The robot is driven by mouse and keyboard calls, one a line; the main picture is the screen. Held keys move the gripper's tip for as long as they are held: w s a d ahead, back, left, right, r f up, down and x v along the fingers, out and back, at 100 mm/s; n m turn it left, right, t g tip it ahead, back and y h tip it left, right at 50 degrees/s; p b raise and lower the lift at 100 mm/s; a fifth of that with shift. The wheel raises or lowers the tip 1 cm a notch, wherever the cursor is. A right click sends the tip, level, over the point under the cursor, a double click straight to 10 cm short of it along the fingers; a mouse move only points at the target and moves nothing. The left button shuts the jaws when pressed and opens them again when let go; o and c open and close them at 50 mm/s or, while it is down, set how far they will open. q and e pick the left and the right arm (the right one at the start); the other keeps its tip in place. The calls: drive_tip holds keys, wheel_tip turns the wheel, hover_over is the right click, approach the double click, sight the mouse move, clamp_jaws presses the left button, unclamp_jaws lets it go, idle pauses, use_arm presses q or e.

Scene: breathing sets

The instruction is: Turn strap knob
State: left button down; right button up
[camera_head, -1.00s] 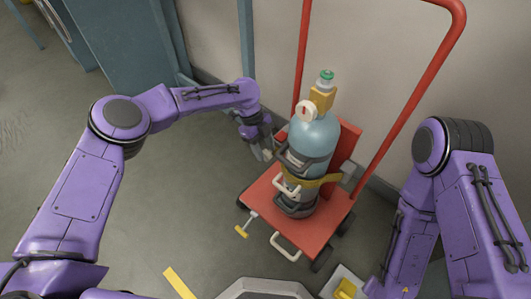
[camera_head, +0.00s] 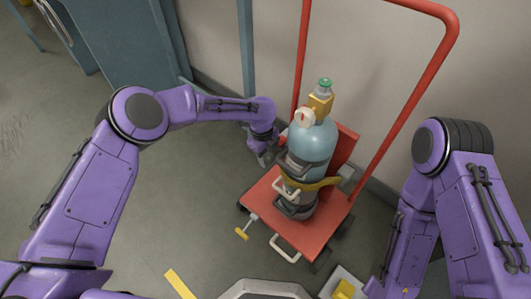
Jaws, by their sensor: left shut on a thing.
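A pale blue gas cylinder (camera_head: 314,140) with a green-capped valve and a gauge stands on a red cart (camera_head: 300,240). A yellow strap (camera_head: 322,184) and dark bands go around its body. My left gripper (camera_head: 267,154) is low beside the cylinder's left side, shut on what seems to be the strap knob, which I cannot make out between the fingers. A small red part shows between gripper and cylinder. My right arm comes in from the right; its gripper is out of view.
The cart's tall red handle (camera_head: 409,99) rises behind the cylinder near the wall. A yellow-ended lever (camera_head: 242,233) and a pale loop handle (camera_head: 285,248) stick out at the cart's front. Blue-grey furniture (camera_head: 125,50) stands at the back left. The floor at left is clear.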

use_arm(q)
drive_tip(key=shift+s+d+r+t+y, duration=0.1)
drive_tip(key=shift+d+r+t+y, duration=0.1)
drive_tip(key=shift+t+y, duration=0.25)
drive_tip(key=shift+f+t+y+p, duration=0.3)
drive_tip(key=shift+t+y+p, duration=0.15)
drive_tip(key=shift+y, duration=0.2)
use_arm(e)
drive_tip(key=shift+r, duration=0.75)
use_arm(q)
drive_tip(key=c, duration=1)
unclamp_jaws()
